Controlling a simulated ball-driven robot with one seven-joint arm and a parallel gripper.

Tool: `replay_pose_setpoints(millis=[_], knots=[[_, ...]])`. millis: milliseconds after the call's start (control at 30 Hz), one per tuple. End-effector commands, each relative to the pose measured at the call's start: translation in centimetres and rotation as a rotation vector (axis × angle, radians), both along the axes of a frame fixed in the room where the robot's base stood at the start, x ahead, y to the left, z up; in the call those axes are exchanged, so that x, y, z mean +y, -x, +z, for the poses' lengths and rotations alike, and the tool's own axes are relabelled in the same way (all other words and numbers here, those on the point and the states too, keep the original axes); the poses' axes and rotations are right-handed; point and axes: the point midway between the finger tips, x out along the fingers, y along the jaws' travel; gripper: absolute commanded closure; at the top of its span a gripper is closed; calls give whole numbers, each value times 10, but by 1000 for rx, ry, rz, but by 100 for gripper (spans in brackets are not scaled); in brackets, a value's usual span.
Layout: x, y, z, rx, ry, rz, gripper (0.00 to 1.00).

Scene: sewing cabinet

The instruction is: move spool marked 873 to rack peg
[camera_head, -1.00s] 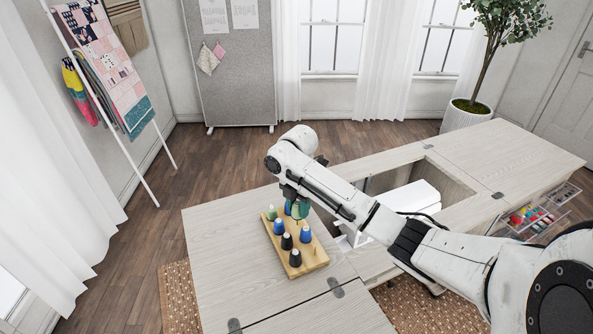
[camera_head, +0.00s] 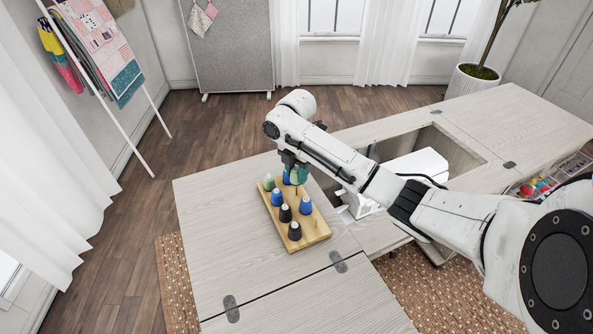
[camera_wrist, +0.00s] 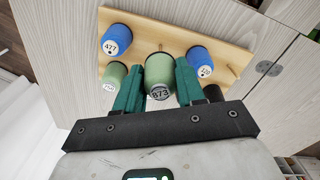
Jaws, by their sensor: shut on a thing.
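The green spool marked 873 (camera_wrist: 160,76) is between the green fingers of my gripper (camera_wrist: 158,88), its label facing the wrist camera. My gripper (camera_head: 297,176) is shut on it, over the far part of the wooden rack (camera_head: 317,236) on the cabinet top. I cannot tell the exact height of the spool above the board.
Other spools stand close by on the rack: a green one (camera_head: 269,183), blue ones (camera_head: 277,197) (camera_head: 305,205) and black ones (camera_head: 285,213) (camera_head: 294,231). A blue spool marked 477 (camera_wrist: 116,40) shows in the wrist view. The white sewing machine (camera_head: 415,172) sits right of the rack.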

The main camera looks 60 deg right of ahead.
Motion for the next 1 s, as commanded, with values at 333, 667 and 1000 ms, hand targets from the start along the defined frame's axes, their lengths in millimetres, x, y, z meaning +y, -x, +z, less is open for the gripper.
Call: replay_pose_setpoints(millis=[333, 667, 1000], knots=[[0, 0, -6, -1, -1, 0, 90], [0, 0, -14, 0, 0, 0, 90], [0, 0, -14, 0, 0, 0, 90]])
